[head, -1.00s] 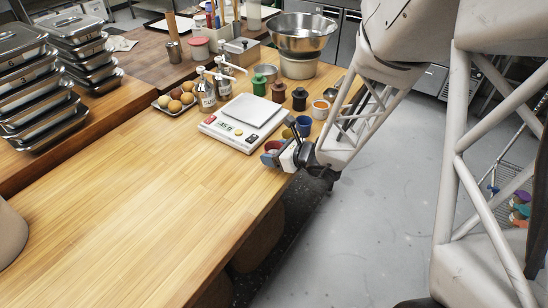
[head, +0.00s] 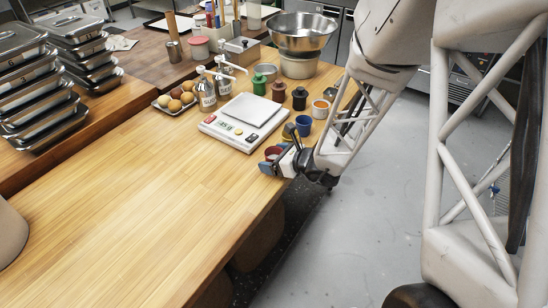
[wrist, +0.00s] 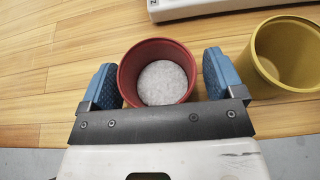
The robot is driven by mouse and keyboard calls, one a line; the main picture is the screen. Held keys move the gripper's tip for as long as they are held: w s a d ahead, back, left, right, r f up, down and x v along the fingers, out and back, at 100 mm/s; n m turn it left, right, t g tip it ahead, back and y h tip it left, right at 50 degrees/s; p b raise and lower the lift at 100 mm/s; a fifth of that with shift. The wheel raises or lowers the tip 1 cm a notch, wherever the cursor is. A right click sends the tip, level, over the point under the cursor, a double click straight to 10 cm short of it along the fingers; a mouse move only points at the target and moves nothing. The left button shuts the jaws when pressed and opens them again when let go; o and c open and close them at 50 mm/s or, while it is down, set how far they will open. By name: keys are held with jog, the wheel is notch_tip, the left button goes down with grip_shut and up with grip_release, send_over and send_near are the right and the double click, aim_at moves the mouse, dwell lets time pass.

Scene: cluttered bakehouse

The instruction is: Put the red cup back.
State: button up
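The red cup (wrist: 158,72) stands upright between the two blue fingers of my gripper (wrist: 163,80) in the wrist view. A pale grey disc shows inside it. The left finger is very close to the cup's wall, and a thin gap shows at the right finger. The fingers are wide apart, so my gripper looks open around the cup. In the head view the red cup (head: 272,152) is partly hidden behind my gripper (head: 277,162), at the right edge of the wooden worktop.
A yellow cup (wrist: 286,55) stands close to the right finger. A blue cup (head: 304,125) and an orange-and-white cup (head: 320,109) stand beyond it. A white scale (head: 240,122) lies to the left. The worktop's near part (head: 150,220) is clear.

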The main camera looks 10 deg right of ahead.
jog(key=shift+r, duration=0.15)
jog(key=shift+v, duration=1.05)
jog(key=v, duration=1)
